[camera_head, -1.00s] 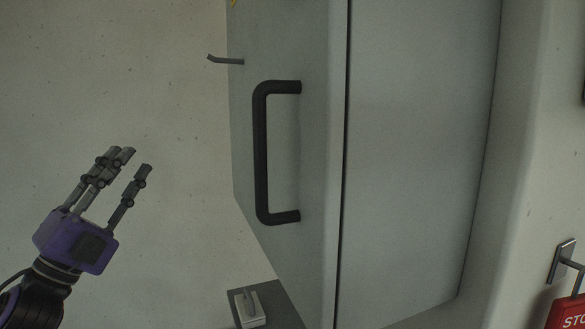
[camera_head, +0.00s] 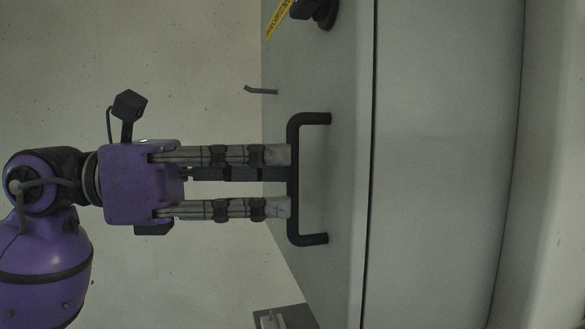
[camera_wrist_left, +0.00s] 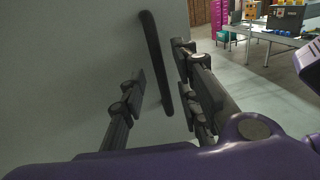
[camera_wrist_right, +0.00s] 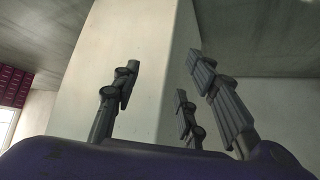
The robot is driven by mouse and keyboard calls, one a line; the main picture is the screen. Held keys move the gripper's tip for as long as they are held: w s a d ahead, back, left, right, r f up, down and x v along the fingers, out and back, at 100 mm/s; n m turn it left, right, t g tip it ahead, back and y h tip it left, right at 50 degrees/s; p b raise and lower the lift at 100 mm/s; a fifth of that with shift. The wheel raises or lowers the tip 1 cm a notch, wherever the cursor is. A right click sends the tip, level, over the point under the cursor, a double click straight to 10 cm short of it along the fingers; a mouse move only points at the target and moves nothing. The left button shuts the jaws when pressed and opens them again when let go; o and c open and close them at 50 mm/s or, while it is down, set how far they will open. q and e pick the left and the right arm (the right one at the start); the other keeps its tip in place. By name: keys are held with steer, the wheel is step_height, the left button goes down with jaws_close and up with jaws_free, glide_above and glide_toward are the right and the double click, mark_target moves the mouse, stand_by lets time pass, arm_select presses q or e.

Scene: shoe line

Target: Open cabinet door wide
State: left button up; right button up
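The grey cabinet door (camera_head: 338,180) fills the middle of the head view, with a black bar handle (camera_head: 294,222) on it. The door looks shut along a dark seam at its right edge. My left gripper (camera_head: 282,181) is level with the middle of the handle, its fingertips at the bar. In the left wrist view the handle (camera_wrist_left: 154,58) runs between the spread fingers, which are not closed on it. Whether they touch it I cannot tell. My right gripper (camera_wrist_right: 160,85) shows only in its wrist view, open and empty.
A thin grey hook-like rod (camera_head: 262,91) juts from the door's left edge. A black fitting (camera_head: 318,12) and a yellow label (camera_head: 278,18) sit above the handle. Pale wall lies left. The left wrist view shows a table (camera_wrist_left: 272,35) with boxes far off.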

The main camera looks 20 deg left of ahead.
mark_target(292, 229)
arm_select(q)
steer(key=shift+x, duration=1.75)
steer(key=shift+c, duration=0.2)
jaws_close()
